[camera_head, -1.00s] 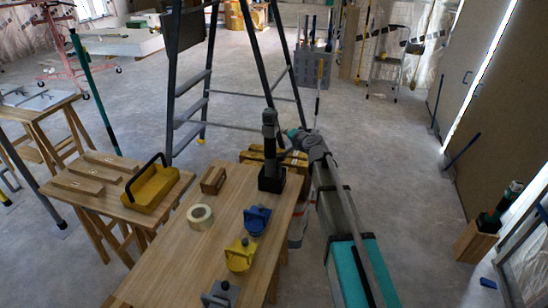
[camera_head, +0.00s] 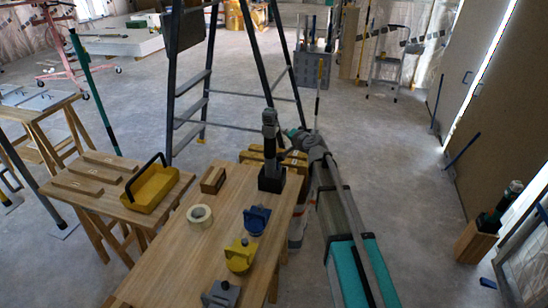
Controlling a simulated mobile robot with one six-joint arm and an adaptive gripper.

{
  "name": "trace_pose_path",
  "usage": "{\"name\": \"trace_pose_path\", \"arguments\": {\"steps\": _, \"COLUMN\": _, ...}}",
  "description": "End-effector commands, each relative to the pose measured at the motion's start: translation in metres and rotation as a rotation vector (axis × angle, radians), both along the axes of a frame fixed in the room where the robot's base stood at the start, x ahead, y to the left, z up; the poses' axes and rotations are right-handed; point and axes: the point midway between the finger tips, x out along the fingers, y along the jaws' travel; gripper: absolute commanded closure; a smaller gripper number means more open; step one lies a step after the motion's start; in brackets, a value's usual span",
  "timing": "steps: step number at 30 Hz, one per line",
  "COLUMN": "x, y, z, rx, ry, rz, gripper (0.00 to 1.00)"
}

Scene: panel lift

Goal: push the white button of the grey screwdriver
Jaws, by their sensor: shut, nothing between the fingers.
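The grey screwdriver (camera_head: 269,132) appears to be the upright grey and dark tool at the far end of the wooden table. It stands in a black holder (camera_head: 271,181). I cannot make out its white button. My arm reaches in from the lower right and bends toward the tool. My gripper (camera_head: 287,153) is small and dark, just right of the tool and close to it; it looks shut and empty. I cannot tell whether it touches the tool.
The wooden table (camera_head: 219,235) also holds a wood block (camera_head: 213,180), a tape roll (camera_head: 199,216), and blue (camera_head: 257,220), yellow (camera_head: 240,256) and grey (camera_head: 221,295) handled items. A yellow tray (camera_head: 155,187) sits on the left table. A stepladder (camera_head: 190,100) stands behind.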

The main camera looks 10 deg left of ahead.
Motion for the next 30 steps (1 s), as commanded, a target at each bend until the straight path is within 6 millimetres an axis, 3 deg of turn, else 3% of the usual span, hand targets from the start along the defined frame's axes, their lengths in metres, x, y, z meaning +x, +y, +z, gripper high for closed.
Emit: {"name": "trace_pose_path", "arguments": {"steps": 30, "x": 0.0032, "y": 0.0087, "z": 0.0003, "rx": 0.0, "ry": 0.0, "rz": 0.0, "gripper": 1.0}}
